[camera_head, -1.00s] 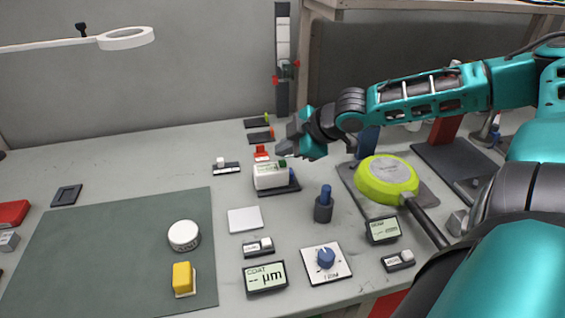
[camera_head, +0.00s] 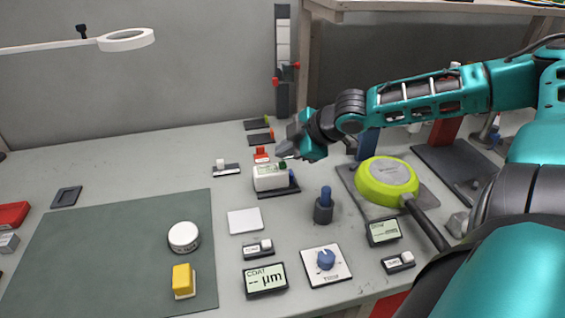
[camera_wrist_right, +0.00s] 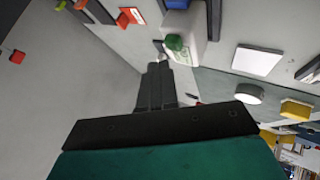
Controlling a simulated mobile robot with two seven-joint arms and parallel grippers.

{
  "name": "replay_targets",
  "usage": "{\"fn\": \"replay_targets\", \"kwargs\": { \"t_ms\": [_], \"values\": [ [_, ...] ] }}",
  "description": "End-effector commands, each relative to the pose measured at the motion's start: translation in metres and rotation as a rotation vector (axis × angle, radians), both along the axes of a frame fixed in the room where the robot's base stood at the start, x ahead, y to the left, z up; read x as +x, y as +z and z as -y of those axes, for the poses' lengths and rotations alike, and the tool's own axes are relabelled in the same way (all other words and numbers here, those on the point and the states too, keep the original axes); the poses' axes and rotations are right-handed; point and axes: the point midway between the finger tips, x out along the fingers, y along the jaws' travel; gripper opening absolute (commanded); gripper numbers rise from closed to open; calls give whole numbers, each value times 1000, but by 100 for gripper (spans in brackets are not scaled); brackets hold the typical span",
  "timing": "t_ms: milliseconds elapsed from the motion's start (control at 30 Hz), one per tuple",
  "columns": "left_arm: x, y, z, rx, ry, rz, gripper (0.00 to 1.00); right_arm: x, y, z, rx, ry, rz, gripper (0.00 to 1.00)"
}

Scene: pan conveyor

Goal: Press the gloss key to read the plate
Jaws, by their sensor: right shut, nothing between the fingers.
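A white box-shaped device (camera_head: 268,179) with a dark green key (camera_head: 282,165) on top sits on a dark base near the middle of the bench. The green key also shows in the right wrist view (camera_wrist_right: 174,42). My right gripper (camera_head: 284,152) is shut and empty, its tip just above and beside the green key. In the wrist view the closed fingers (camera_wrist_right: 158,72) point toward the device; contact cannot be told. A flat white plate (camera_head: 245,221) lies in front of the device. No gloss label is readable. My left gripper is out of view.
A lime-green pan (camera_head: 386,182) rests to the right, its handle toward me. A blue-topped peg (camera_head: 325,206), a knob panel (camera_head: 327,265), a COAT display (camera_head: 265,279) and a smaller display (camera_head: 384,231) stand in front. A green mat (camera_head: 120,250) covers the left.

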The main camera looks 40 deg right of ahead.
Motion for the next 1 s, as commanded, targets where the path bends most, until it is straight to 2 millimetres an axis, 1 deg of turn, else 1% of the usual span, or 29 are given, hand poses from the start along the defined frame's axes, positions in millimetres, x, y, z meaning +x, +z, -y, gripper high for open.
{"fn": "replay_targets", "kwargs": {
  "t_ms": [667,1000],
  "values": [
    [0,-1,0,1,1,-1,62,0,0,0,0,0,0,0],
    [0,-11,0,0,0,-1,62,0,-10,0,0,0,0,0]
  ]
}}
